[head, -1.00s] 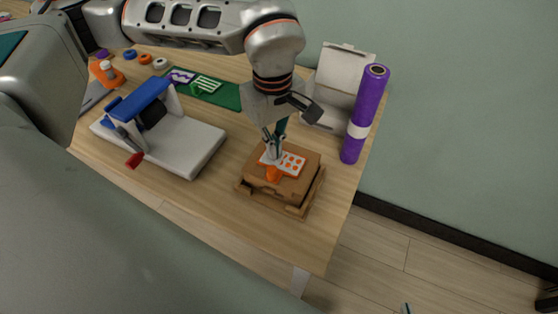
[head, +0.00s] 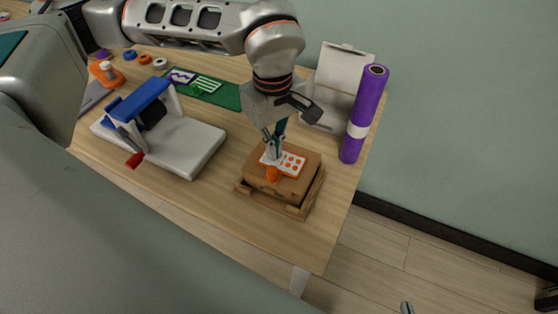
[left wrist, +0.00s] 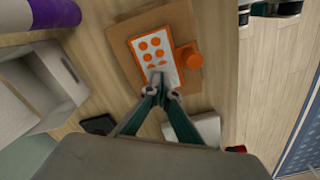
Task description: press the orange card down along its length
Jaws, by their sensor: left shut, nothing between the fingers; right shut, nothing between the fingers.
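The orange card (head: 291,163) is white-faced with orange dots and an orange rim. It lies flat on a brown cardboard box (head: 305,184), and shows in the left wrist view (left wrist: 157,45). My left gripper (head: 273,156) points down with its fingers shut and empty. Its tips are at one end of the card, over or on its face; I cannot tell whether they touch. An orange round knob-like piece (head: 273,174) stands beside the card, also in the left wrist view (left wrist: 190,56). Only a tip of my right gripper (head: 406,308) shows at the bottom edge, away from the box.
A purple roll (head: 364,115) stands upright right of the box, before an open grey-white container (head: 342,75). A white machine with a blue top (head: 185,145) stands to the left. A green mat (head: 225,96) lies behind. Bare wood (head: 237,198) surrounds the box.

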